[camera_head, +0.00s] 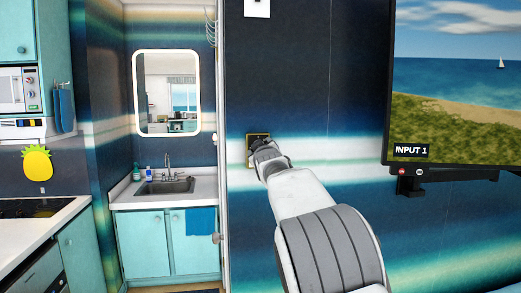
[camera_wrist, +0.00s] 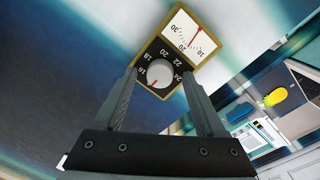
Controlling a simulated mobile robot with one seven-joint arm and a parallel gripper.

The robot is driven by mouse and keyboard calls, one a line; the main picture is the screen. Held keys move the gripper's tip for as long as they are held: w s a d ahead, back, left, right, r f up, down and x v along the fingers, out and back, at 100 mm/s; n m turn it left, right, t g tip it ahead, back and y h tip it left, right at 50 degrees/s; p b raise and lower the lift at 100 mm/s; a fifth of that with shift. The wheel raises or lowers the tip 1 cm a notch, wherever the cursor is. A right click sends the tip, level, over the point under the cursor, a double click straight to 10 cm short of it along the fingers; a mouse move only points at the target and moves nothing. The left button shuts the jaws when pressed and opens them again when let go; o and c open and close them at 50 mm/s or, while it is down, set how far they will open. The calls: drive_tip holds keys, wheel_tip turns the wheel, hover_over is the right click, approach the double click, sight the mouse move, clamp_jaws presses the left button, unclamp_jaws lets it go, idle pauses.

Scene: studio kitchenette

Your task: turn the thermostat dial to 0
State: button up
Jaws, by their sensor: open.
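The thermostat (camera_wrist: 187,36) is a gold-framed wall unit with a white gauge with a red needle and a black scale marked 16 to 24. Its round white dial (camera_wrist: 159,74) has a red mark pointing toward the 16 end. In the head view the thermostat (camera_head: 249,150) is on the dark striped wall, partly hidden by my gripper (camera_head: 262,148). In the wrist view my gripper (camera_wrist: 160,78) is open, with one finger on each side of the dial. I cannot tell whether the fingers touch the dial.
A wall-mounted screen (camera_head: 455,80) with a bracket is to the right. A doorway at left opens on a sink (camera_head: 165,186) and mirror (camera_head: 167,92). A counter (camera_head: 35,222) with a cooktop is at far left. The wall around the thermostat is clear.

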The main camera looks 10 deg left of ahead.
drive_tip(key=shift+s, duration=0.1)
drive_tip(key=b+v, duration=0.4)
drive_tip(key=v, duration=1.3)
drive_tip(key=shift+s+d, duration=0.1)
drive_tip(key=shift+d, duration=0.05)
drive_tip(key=s+d+f+m+g+p, duration=0.1)
drive_tip(key=s+d+f+m+g, duration=0.35)
drive_tip(key=s+d+f, duration=0.55)
drive_tip(key=s+d+f+m+g+h, duration=0.1)
drive_tip(key=s+d+f+g, duration=0.1)
drive_tip(key=s, duration=0.7)
drive_tip(key=s+d+f+m+g+h+p, duration=0.1)
drive_tip(key=s+d+f+m+g, duration=0.1)
drive_tip(key=s+f, duration=0.4)
drive_tip(key=s+d+f+m+g+h, duration=0.1)
drive_tip(key=s+d+f+m+g, duration=0.1)
drive_tip(key=s, duration=0.9)
wheel_tip(320, 180, down, 3)
drive_tip(key=d+g, duration=0.1)
drive_tip(key=d, duration=0.1)
drive_tip(key=shift+s+d+r+g+h+p, duration=0.25)
drive_tip(key=shift+s+d+g+h+p, duration=0.05)
drive_tip(key=shift+s+d+g+h, duration=0.1)
